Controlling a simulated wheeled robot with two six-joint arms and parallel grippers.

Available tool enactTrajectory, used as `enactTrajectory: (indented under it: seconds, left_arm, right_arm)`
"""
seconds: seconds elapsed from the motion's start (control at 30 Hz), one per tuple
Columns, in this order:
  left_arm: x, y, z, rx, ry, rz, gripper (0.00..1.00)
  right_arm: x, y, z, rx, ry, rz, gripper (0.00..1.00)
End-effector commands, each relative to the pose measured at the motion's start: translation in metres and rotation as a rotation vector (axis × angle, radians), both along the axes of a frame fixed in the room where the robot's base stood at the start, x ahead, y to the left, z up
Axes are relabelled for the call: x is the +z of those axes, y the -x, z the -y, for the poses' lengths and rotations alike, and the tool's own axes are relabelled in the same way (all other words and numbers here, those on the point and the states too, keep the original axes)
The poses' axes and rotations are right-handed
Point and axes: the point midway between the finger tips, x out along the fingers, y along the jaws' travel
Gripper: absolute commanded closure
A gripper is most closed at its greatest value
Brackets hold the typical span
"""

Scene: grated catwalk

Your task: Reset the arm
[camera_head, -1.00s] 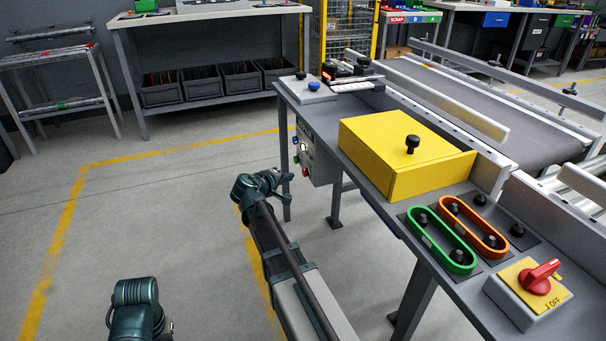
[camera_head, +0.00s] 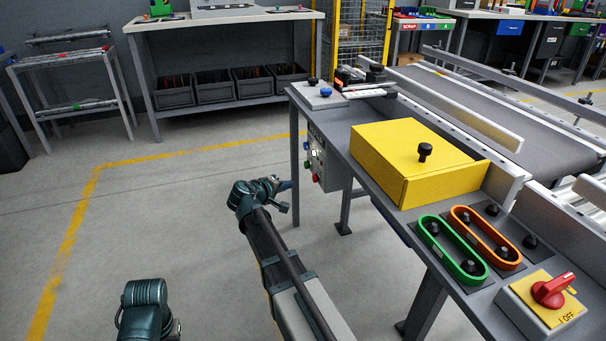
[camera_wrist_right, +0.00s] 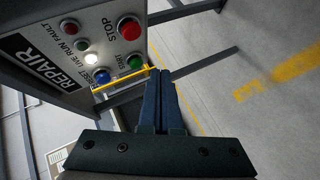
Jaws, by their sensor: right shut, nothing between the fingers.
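My right gripper (camera_head: 284,186) is in the head view, left of the workbench's front leg and close to the control box. In the right wrist view its two dark fingers (camera_wrist_right: 160,74) are together with nothing between them. Their tips lie close to the lower edge of the REPAIR control box (camera_wrist_right: 75,45); I cannot tell whether they touch it. The blue RESET button (camera_wrist_right: 101,76) is left of the fingertips, with the green START button (camera_wrist_right: 135,62) just above and the red STOP button (camera_wrist_right: 129,28) higher. Part of my left arm shows at bottom left in the head view; its gripper is out of frame.
The workbench carries a yellow lidded box (camera_head: 415,160), green (camera_head: 446,250) and orange (camera_head: 486,236) loops on pegs, and a red rotary switch (camera_head: 552,292). A white lamp (camera_wrist_right: 91,58) glows on the control box. A conveyor (camera_head: 470,110) runs behind. Floor at left is clear.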

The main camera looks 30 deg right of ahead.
Motion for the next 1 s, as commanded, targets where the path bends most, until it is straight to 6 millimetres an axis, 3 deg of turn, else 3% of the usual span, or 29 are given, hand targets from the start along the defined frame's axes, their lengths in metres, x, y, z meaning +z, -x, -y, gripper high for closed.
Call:
enactTrajectory:
  seconds: [0.23, 0.37, 0.47, 0.7, 0.8, 1.0]
  left_arm:
    - [0.001, 0.0, 0.0, 0.0, 0.0, 0.0, 0.5]
    - [0.014, 0.0, 0.0, -0.001, 0.0, 0.0, 0.5]
    - [0.03, 0.0, 0.0, -0.003, -0.001, 0.0, 0.5]
    - [0.066, 0.0, 0.0, -0.009, -0.002, -0.001, 0.5]
    - [0.078, 0.0, 0.0, -0.011, -0.002, -0.002, 0.5]
    - [0.101, 0.0, -0.001, -0.014, -0.003, -0.002, 0.5]
  right_arm:
    - [0.0, 0.001, -0.003, 0.0, -0.006, -0.002, 1.0]
    - [-0.004, 0.018, -0.035, 0.004, -0.087, -0.025, 1.0]
    - [-0.013, 0.047, -0.088, 0.011, -0.221, -0.077, 1.0]
    - [-0.036, 0.146, -0.228, 0.056, -0.569, -0.308, 1.0]
    - [-0.037, 0.19, -0.276, 0.083, -0.683, -0.419, 1.0]
    - [-0.026, 0.28, -0.353, 0.15, -0.866, -0.654, 1.0]
